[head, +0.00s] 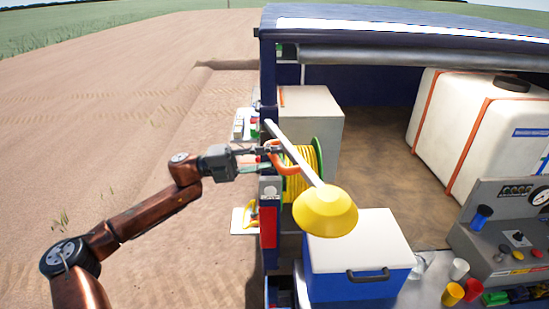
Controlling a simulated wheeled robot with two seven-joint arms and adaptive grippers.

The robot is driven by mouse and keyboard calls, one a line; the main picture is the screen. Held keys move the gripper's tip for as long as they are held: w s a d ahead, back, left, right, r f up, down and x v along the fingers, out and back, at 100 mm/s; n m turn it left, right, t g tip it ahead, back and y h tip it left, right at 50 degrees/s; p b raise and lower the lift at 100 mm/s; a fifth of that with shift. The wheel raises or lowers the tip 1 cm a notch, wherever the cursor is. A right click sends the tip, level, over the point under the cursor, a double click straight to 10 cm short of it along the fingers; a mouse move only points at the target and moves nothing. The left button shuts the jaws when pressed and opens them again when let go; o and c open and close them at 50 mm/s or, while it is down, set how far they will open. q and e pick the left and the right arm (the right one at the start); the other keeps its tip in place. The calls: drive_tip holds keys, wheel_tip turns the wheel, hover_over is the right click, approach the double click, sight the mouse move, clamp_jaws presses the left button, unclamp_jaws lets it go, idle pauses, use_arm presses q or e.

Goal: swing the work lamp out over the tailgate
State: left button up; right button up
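The work lamp has a yellow shade (325,212) on a pale straight arm (294,152) that slants down from the corner post of the vehicle. The shade hangs in front of the blue cooler box as seen from here. An orange loop handle (286,168) sits beside the lamp arm. My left gripper (270,153) reaches in from the left, and its fingertips are at the orange loop. The fingers are small and overlap the loop, so whether they are closed on it is unclear. My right gripper is not in view.
A blue cooler with white lid (357,243) stands below the lamp. A yellow hose reel (306,163) is behind the lamp arm. A grey control panel (510,240) and several cups are at right; a white tank (478,130) is behind. Open field lies left.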

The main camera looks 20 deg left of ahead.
use_arm(q)
drive_tip(key=shift+o, duration=0.5)
drive_tip(key=v, duration=1.2)
